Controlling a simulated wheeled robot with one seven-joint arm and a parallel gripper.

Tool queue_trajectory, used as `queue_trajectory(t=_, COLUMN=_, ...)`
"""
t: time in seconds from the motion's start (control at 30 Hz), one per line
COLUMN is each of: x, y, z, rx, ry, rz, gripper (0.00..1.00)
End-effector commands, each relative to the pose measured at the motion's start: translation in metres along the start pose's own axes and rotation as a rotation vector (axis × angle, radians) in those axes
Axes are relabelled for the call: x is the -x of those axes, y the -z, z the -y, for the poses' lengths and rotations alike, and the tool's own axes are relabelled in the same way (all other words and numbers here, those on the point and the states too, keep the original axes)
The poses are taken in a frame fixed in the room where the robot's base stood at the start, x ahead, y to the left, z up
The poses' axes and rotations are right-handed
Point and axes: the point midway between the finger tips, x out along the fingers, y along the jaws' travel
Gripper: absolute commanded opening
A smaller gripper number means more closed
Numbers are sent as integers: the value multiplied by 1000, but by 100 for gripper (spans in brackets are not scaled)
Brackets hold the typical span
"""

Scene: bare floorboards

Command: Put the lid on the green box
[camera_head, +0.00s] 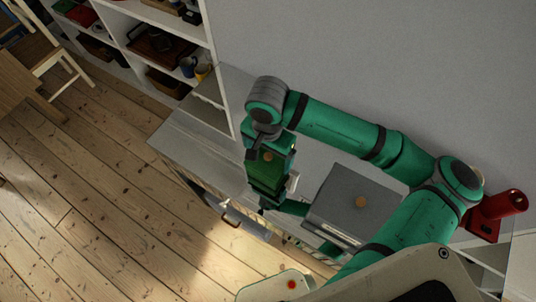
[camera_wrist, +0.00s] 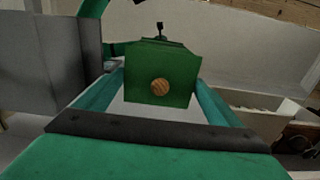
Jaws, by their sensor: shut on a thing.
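A green lid-like piece (camera_head: 266,172) with a round wooden knob hangs at the end of my arm, left of the middle in the head view. In the wrist view the same green piece (camera_wrist: 145,72) is in the centre, its knob facing the camera. My gripper (camera_head: 272,186) is shut on it, with a teal finger on each side in the wrist view. The piece's far side is hidden. I cannot clearly make out a separate green box; my arm covers part of the bench there.
A grey box (camera_head: 338,190) with a wooden knob stands on the grey bench (camera_head: 190,140) right of my gripper. A red object (camera_head: 497,208) is at the far right. White shelves (camera_head: 222,80) rise at the back left.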

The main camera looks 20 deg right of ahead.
Motion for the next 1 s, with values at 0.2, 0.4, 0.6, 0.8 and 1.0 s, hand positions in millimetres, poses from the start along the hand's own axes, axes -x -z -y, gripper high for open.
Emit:
queue_trajectory(t=0.2, x=-2, y=0, z=0, rx=0, ry=0, rz=0, gripper=67)
queue_trajectory(t=0.4, x=-5, y=0, z=0, rx=0, ry=0, rz=2, gripper=67)
queue_trajectory(t=0.6, x=-7, y=0, z=0, rx=0, ry=-1, rz=0, gripper=67)
queue_trajectory(t=0.8, x=-7, y=0, z=0, rx=0, ry=0, rz=0, gripper=67)
queue_trajectory(t=1.0, x=-7, y=0, z=0, rx=0, ry=0, rz=0, gripper=100)
